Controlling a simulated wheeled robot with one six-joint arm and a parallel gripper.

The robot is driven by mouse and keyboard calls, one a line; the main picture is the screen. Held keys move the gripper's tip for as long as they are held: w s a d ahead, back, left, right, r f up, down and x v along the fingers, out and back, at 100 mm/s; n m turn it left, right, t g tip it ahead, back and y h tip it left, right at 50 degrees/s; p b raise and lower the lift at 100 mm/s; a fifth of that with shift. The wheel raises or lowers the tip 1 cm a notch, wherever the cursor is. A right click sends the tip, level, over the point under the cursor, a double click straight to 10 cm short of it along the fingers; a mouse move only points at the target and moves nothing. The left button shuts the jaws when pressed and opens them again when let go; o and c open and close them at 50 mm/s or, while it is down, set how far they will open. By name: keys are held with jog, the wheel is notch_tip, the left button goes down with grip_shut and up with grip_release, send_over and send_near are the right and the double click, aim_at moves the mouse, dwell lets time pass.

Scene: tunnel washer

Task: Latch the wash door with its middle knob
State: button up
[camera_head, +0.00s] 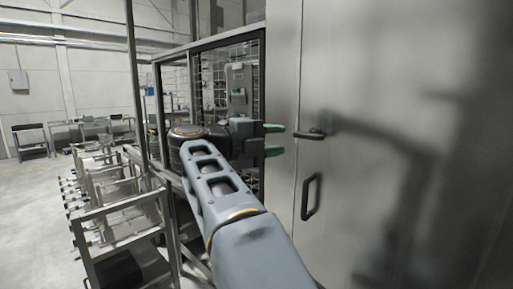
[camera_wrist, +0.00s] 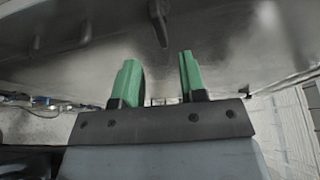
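The wash door (camera_head: 380,200) is a tall pale metal panel on the right of the head view and appears flush with its frame. Its dark knob (camera_head: 311,134) is a short, roughly level lever near the door's left edge. A dark D-shaped pull handle (camera_head: 312,196) sits below it. My gripper (camera_head: 276,140) has green fingertips, spread apart and empty, just left of the knob. In the wrist view my gripper (camera_wrist: 158,80) is open toward the metal surface. A dark fitting (camera_wrist: 158,22) shows beyond the fingertips; I cannot tell whether it is the knob or the handle.
A framed wire-mesh guard (camera_head: 214,85) with a grey control box (camera_head: 238,85) stands behind my arm. A metal rack of rails (camera_head: 125,212) is at the lower left. Open floor (camera_head: 35,215) lies further left, with tables at the back.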

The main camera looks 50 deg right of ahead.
jog(key=shift+b+v, duration=0.3)
jog(key=shift+v, duration=2.05)
